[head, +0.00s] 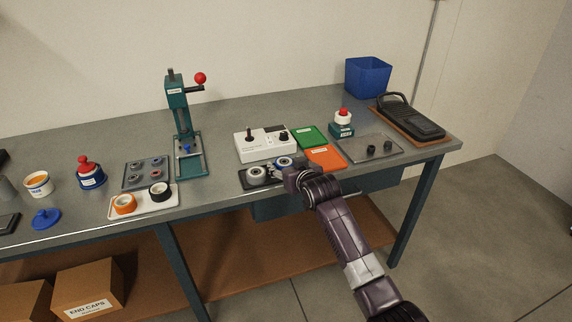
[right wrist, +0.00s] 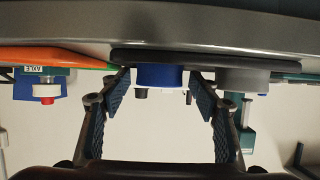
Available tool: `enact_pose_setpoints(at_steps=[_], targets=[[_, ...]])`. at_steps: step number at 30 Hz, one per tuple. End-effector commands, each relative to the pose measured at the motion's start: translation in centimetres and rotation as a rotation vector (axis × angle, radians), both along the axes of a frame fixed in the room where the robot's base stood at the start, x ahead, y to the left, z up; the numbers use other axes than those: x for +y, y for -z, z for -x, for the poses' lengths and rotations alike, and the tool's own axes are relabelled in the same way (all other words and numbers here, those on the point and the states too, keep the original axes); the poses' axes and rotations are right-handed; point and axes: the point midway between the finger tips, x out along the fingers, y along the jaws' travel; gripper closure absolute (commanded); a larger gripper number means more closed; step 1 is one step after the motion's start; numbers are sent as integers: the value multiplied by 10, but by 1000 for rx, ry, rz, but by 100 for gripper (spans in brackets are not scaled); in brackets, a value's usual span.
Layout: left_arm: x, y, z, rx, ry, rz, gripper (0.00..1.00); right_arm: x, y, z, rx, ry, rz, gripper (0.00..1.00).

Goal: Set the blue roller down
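The blue roller (head: 283,162) is on the small dark tray (head: 244,182) near the table's front edge, beside a grey roller (head: 257,174). In the right wrist view, which is upside down, the blue roller (right wrist: 158,75) touches the dark tray (right wrist: 205,54), and the grey roller (right wrist: 242,78) is to its right. My right gripper (head: 284,171) is at the tray. Its fingers (right wrist: 160,90) are spread either side of the blue roller, with a visible gap on both sides. My left gripper is out of view.
A white control box (head: 263,145) stands behind the tray. Orange (head: 326,158) and green (head: 309,136) mats lie to the right, near a grey tray (head: 352,152) with small dark parts. A green press (head: 185,130) stands left. Table between press and dark tray is clear.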

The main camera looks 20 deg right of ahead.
Motion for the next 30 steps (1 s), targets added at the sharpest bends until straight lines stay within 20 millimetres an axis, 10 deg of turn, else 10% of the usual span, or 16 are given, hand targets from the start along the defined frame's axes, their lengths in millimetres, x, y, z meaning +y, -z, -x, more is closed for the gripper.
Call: enact_pose_setpoints(at_steps=[12, 30], targets=[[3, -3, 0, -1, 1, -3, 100, 0, -15, 0, -3, 1, 0, 42], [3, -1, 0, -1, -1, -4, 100, -4, -48, 90, -1, 1, 0, 42]])
